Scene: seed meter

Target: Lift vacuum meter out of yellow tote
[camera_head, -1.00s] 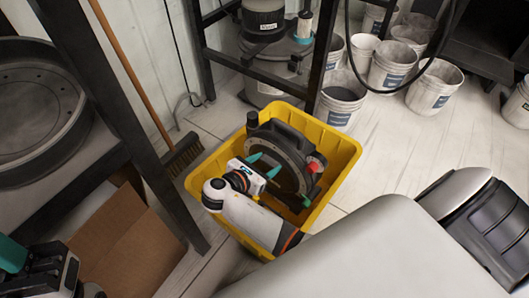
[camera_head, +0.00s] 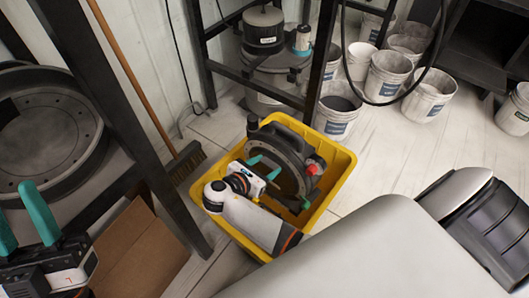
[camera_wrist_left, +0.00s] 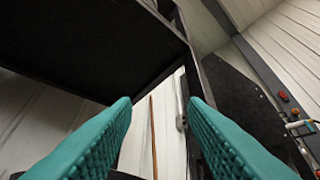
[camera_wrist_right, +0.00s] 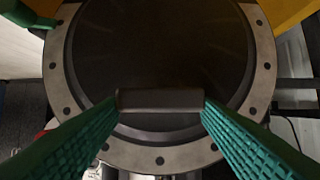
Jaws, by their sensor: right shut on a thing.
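The vacuum meter (camera_head: 282,150), a dark round housing with a red knob, stands on edge inside the yellow tote (camera_head: 338,163). Its upper part rises above the tote's back rim; its lower part is hidden. My right gripper (camera_head: 262,168) reaches down over the tote's front and is shut on the meter. The right wrist view shows a short dark bar (camera_wrist_right: 160,100) between the fingertips, before the meter's round face with its bolted grey ring (camera_wrist_right: 160,158). My left gripper (camera_head: 36,218) is open and empty at the far left, away from the tote.
A dark shelf frame (camera_head: 150,160) stands left of the tote, with a cardboard box (camera_head: 145,250) and broom (camera_head: 183,160) by it. Another frame (camera_head: 265,82) and several buckets (camera_head: 338,112) stand behind. The floor right of the tote (camera_head: 385,165) is clear.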

